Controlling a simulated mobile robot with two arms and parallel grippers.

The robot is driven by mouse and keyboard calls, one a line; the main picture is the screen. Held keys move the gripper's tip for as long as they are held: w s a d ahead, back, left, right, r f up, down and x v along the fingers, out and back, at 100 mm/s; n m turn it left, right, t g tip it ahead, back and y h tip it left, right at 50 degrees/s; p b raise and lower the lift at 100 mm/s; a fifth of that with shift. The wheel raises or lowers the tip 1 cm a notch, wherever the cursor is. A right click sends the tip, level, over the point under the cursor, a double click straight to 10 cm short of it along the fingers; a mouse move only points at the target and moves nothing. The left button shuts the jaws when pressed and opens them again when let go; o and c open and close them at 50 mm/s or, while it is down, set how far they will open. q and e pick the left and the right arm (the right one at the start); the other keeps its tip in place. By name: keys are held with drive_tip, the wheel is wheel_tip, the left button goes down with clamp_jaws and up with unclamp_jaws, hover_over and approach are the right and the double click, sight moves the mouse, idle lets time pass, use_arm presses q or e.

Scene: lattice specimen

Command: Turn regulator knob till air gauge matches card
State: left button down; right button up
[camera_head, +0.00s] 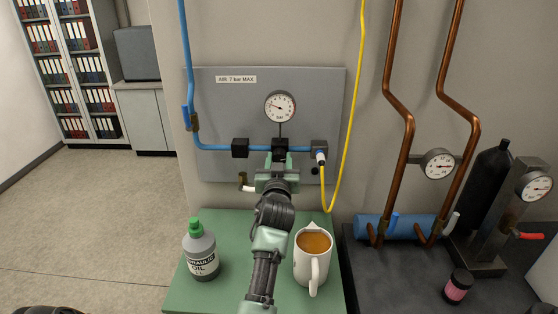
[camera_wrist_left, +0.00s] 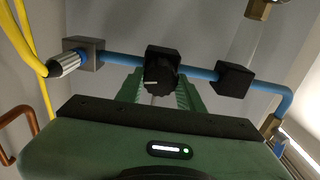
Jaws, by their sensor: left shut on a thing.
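The air gauge (camera_head: 280,107) is a round white dial on the grey wall panel, its needle pointing left and slightly up; the numbers are too small to read. A white card (camera_head: 236,79) above left reads "AIR 7 bar MAX". The black regulator knob (camera_wrist_left: 160,76) sits on the blue pipe below the gauge. My left gripper (camera_head: 279,164) is at the regulator, and in the left wrist view its green fingers (camera_wrist_left: 158,90) are shut on the knob, one on each side. In the head view the gripper hides most of the knob. My right gripper is not in view.
A green table (camera_head: 230,285) holds an oil bottle (camera_head: 200,250) left of my arm and a filled mug (camera_head: 313,259) close on its right. A yellow hose (camera_head: 346,140) hangs right of the regulator. Copper pipes (camera_head: 394,70) and other gauges (camera_head: 439,164) stand further right.

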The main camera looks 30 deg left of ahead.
use_arm(q)
drive_tip(key=m, duration=0.2)
drive_tip(key=shift+m, duration=0.4)
drive_tip(key=shift+m+p, duration=0.35)
drive_tip(key=shift+m, duration=0.85)
drive_tip(key=shift+m+p, duration=0.3)
drive_tip(key=shift+m, duration=1.2)
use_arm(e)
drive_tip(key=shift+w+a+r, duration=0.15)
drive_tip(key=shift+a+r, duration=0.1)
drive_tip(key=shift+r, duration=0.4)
use_arm(q)
drive_tip(key=shift+a, duration=0.1)
